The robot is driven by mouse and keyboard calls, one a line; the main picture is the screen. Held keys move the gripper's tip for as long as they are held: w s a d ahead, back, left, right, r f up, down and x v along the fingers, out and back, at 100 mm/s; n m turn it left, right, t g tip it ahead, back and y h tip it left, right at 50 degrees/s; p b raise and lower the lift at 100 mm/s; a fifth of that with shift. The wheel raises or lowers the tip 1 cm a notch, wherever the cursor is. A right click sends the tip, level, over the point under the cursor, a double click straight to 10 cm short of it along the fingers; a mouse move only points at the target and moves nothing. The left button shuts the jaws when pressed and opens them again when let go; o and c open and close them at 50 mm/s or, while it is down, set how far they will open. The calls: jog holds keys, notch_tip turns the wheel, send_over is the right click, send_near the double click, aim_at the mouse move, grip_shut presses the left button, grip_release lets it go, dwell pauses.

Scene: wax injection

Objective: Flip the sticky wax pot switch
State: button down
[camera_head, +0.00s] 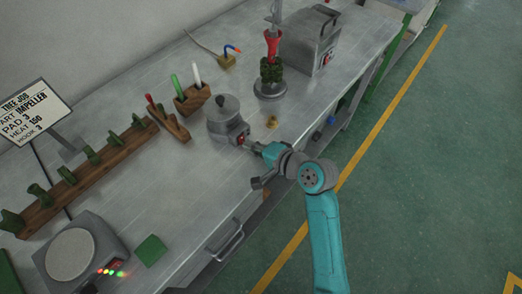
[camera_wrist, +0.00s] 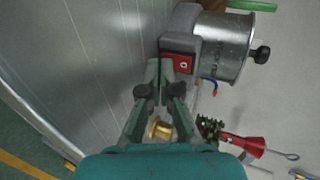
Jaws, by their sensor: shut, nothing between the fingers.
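The sticky wax pot (camera_head: 226,112) is a grey metal pot with a dark knobbed lid, standing on a grey base on the bench. Its red switch (camera_head: 241,138) is on the base's front face. In the wrist view the pot (camera_wrist: 222,45) lies at upper right, and the red switch panel (camera_wrist: 178,66) shows just beyond my fingertips. My gripper (camera_head: 250,146) is shut and empty, with its tips right at the switch. In the wrist view the gripper (camera_wrist: 167,72) overlaps the panel's lower edge. I cannot tell whether it touches, or which way the switch is set.
A wooden rack (camera_head: 192,99) with coloured sticks stands left of the pot. A green wax tree on a round stand (camera_head: 270,89) and a grey machine (camera_head: 311,40) are behind. A small brass piece (camera_head: 272,122) lies right of the pot. The bench front is mostly clear.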

jog(key=shift+w+a, duration=0.15)
jog(key=shift+a, duration=0.05)
jog(key=shift+w+a+f, duration=0.15)
jog(key=shift+a, duration=0.1)
dwell(0.5)
jog(key=shift+r, duration=0.85)
jog(key=shift+d, duration=0.1)
